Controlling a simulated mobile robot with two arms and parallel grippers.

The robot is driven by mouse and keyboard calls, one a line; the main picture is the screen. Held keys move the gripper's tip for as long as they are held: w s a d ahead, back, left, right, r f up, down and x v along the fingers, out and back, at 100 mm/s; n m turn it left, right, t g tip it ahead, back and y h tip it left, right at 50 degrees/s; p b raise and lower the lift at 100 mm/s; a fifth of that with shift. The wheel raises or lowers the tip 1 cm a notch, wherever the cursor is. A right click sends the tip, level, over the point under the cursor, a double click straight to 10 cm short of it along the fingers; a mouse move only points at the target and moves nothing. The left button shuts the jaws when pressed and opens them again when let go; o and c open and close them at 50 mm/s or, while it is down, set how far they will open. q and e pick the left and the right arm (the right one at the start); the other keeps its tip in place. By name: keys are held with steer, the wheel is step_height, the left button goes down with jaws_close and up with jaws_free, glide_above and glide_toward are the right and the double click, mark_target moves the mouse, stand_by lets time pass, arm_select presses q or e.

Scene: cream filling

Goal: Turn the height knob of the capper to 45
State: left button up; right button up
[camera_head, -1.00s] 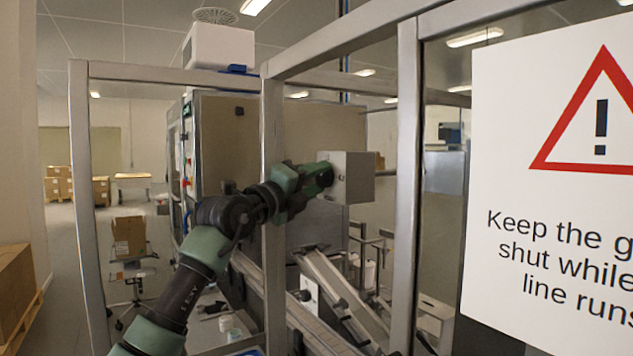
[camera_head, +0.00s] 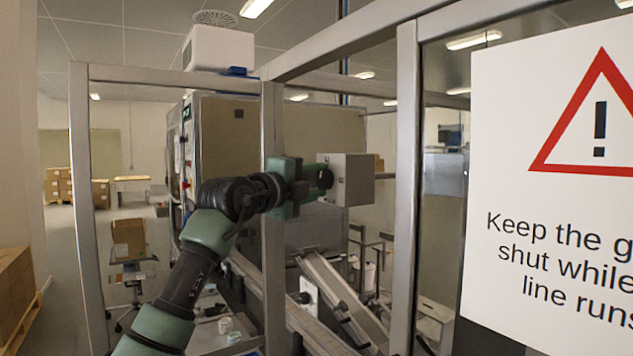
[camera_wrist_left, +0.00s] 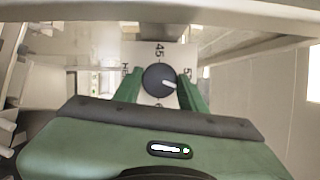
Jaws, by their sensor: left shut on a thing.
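The height knob (camera_wrist_left: 157,79) is a round dark knob on a pale dial plate (camera_wrist_left: 140,52) in the left wrist view. Its white mark points right, toward a partly hidden number beginning with 5. The number 45 stands above the knob in this view. In the head view, the capper's grey box (camera_head: 350,180) is at the end of my left arm. My left gripper (camera_wrist_left: 160,90) has its two green fingers shut on the knob, one on each side; it also shows in the head view (camera_head: 322,178). The lower dial is hidden by my gripper. My right gripper is not in view.
A grey guard post (camera_head: 272,230) stands close beside my left arm, and another post (camera_head: 405,190) is to the right. A conveyor (camera_head: 335,295) runs below the box. A warning sign (camera_head: 560,240) covers the right side.

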arm_select(q)
steer(key=o, duration=1.4)
steer(key=shift+c, duration=0.2)
steer(key=shift+s, duration=0.1)
steer(key=shift+s+a+f+b, duration=0.15)
steer(key=shift+s+a+b, duration=0.15)
steer(key=shift+b, duration=0.1)
steer(key=b+v, duration=0.3)
steer(key=v, duration=0.3)
steer(key=shift+s+a, duration=0.15)
steer(key=shift+s, duration=0.2)
